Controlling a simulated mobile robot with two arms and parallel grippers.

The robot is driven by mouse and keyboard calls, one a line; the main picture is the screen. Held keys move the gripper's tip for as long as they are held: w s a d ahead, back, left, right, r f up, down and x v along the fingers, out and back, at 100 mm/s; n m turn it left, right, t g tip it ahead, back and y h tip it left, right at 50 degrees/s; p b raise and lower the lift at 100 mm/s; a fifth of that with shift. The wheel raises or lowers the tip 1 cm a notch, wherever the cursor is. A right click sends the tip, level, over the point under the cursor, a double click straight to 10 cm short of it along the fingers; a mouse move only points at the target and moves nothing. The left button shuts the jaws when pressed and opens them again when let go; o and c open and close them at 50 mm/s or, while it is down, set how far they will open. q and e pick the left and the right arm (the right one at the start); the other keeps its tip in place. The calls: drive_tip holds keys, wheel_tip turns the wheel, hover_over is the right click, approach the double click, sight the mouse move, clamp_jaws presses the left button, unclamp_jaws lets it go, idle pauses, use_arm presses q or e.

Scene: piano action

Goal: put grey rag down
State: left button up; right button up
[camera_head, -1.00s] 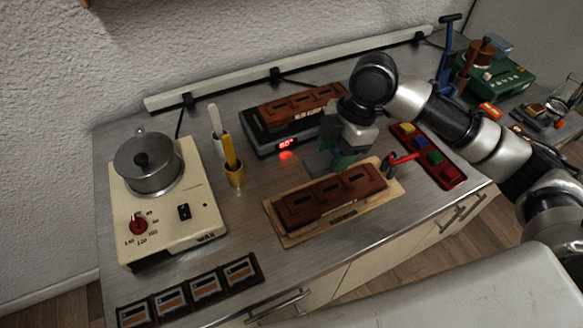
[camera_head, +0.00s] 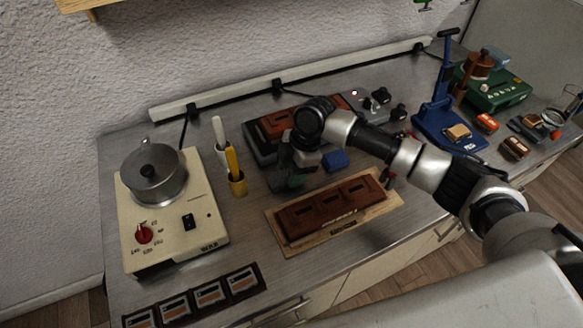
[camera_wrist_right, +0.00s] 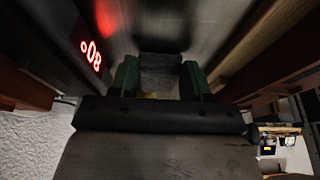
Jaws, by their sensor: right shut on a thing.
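My right gripper (camera_head: 292,181) reaches down to the worktop between the front wooden block and the black device behind it. Its green fingers are shut on the grey rag (camera_head: 276,181), which shows as a small grey patch at the gripper's left side. In the right wrist view the grey rag (camera_wrist_right: 160,72) lies between the green fingers of my right gripper (camera_wrist_right: 160,80), close above the metal surface. I cannot tell whether the rag touches the worktop. My left gripper is not in view.
A dark red-brown block (camera_head: 330,207) on a pale board stands in front, and a black device (camera_head: 262,150) behind. A blue object (camera_head: 335,160) is right of the gripper. Yellow (camera_head: 237,182) and white holders and a hotplate with a pot (camera_head: 155,175) stand left.

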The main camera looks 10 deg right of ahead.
drive_tip(key=shift+f, duration=0.1)
drive_tip(key=o, duration=0.8)
drive_tip(key=shift+o, duration=0.2)
drive_tip(key=b+v, duration=0.2)
drive_tip(key=v, duration=1)
drive_tip(key=shift+r, duration=0.25)
